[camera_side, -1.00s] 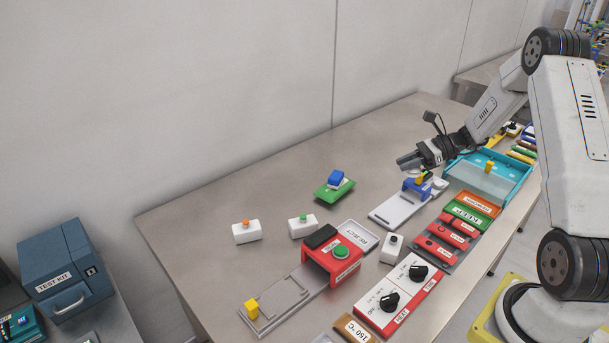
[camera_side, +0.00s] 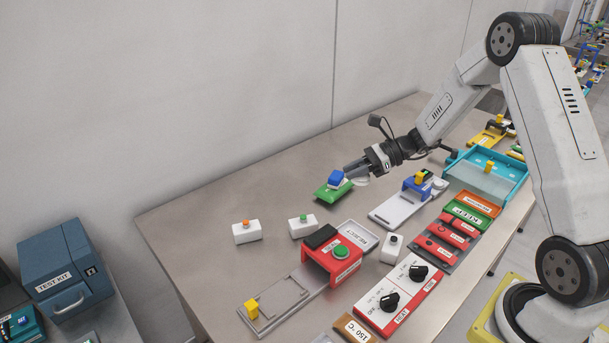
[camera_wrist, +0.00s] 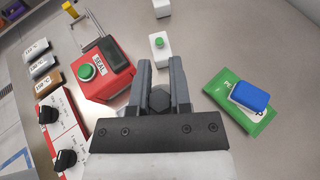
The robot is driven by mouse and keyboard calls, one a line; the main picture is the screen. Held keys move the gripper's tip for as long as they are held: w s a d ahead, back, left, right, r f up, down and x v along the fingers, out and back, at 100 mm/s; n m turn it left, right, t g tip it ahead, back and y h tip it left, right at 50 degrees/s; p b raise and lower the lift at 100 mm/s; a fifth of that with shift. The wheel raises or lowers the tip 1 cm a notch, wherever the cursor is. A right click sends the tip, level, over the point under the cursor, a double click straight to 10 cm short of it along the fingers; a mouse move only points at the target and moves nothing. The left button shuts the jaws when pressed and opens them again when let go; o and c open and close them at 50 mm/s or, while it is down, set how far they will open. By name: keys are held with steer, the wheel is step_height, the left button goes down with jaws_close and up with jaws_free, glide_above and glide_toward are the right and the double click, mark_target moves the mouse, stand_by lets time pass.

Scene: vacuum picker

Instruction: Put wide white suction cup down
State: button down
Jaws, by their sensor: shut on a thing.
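My gripper (camera_side: 355,169) is shut on the wide white suction cup (camera_side: 361,182), whose pale rim shows just below the fingers in the side view. In the wrist view, a dark hexagonal top (camera_wrist: 159,98) sits between the two fingers (camera_wrist: 160,66); the white rim is hidden there. The cup is held above the bench, close to a green plate (camera_side: 324,194) that has a blue block (camera_side: 338,178) on it. In the wrist view, the green plate (camera_wrist: 222,90) and blue block (camera_wrist: 250,96) are right of the fingers.
A blue stand (camera_side: 416,186) on a pale slide, with another white round piece (camera_side: 440,185) beside it, is to the right. A red sealer (camera_side: 333,262) and white button boxes (camera_side: 303,227) are nearer. A teal tray (camera_side: 523,178) stands behind. Bare bench (camera_side: 260,195) lies left.

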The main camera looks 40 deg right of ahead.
steer(key=s+a+n+g, duration=0.1)
steer(key=s+a, duration=0.2)
steer(key=a, duration=1.2)
steer(key=s+a+y, duration=0.1)
steer(key=s+a, duration=0.2)
steer(key=a, duration=1.3)
steer(key=shift+s+f+n+g, duration=0.2)
steer(key=shift+f+n+g, duration=0.05)
steer(key=shift+n+g, duration=0.15)
steer(key=shift+a, duration=0.1)
glide_above(215, 284)
steer(key=shift+s+f, duration=0.2)
steer(key=shift+f, duration=4.5)
steer(key=shift+w+f, duration=0.2)
steer(key=shift+f, duration=1.65)
